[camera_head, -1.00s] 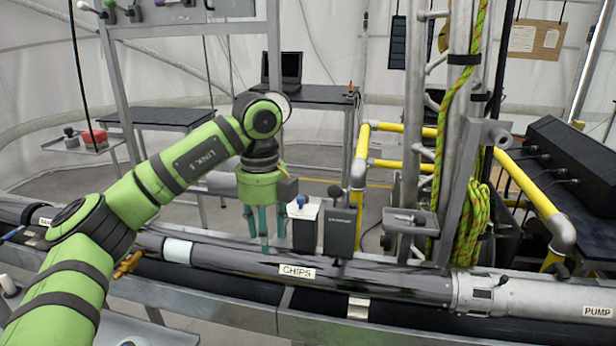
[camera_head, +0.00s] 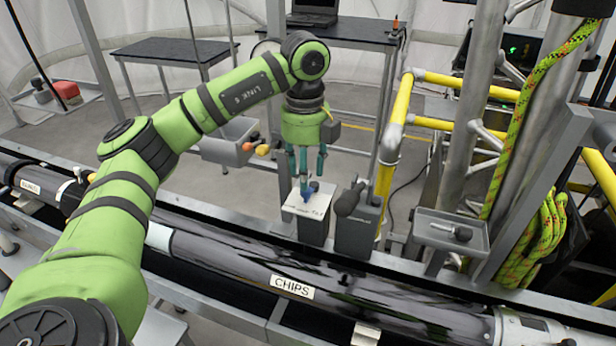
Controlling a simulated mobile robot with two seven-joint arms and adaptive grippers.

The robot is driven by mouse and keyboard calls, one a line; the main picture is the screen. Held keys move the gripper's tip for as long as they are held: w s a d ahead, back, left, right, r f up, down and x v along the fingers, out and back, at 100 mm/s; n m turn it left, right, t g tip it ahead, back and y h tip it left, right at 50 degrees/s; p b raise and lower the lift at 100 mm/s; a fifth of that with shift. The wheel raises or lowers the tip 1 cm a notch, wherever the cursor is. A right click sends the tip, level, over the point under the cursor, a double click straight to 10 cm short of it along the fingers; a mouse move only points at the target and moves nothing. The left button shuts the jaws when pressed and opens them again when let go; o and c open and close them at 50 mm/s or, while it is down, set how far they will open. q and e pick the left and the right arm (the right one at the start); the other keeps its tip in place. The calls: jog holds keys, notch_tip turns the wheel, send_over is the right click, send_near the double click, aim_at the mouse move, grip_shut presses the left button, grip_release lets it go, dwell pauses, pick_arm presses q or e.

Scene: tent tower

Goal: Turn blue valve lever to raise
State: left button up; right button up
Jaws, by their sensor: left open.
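The blue valve lever (camera_head: 308,194) is a small blue handle on top of a white-topped grey box (camera_head: 310,214) behind the pipe rail. My left gripper (camera_head: 306,185) points down right over the lever, its teal fingers apart on either side of it. Whether the fingers touch the lever is too small to tell. A second grey box with a dark lever (camera_head: 350,198) stands just to the right. My right gripper is not in view.
The dark pipe labelled CHIPS (camera_head: 230,262) runs across the front. Yellow railing (camera_head: 395,125), metal posts and a coiled yellow-green rope (camera_head: 535,240) stand to the right. A small grey tray (camera_head: 450,232) sits right of the boxes. Black tables stand behind.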

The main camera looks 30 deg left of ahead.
aim_at(310, 189)
pick_arm(q)
notch_tip(310, 189, down, 3)
jog(key=shift+f+p, duration=0.2)
jog(key=shift+p, duration=0.35)
jog(key=shift+f, duration=0.25)
jog(key=shift+w+f, duration=0.1)
jog(key=shift+f, duration=0.05)
grip_shut()
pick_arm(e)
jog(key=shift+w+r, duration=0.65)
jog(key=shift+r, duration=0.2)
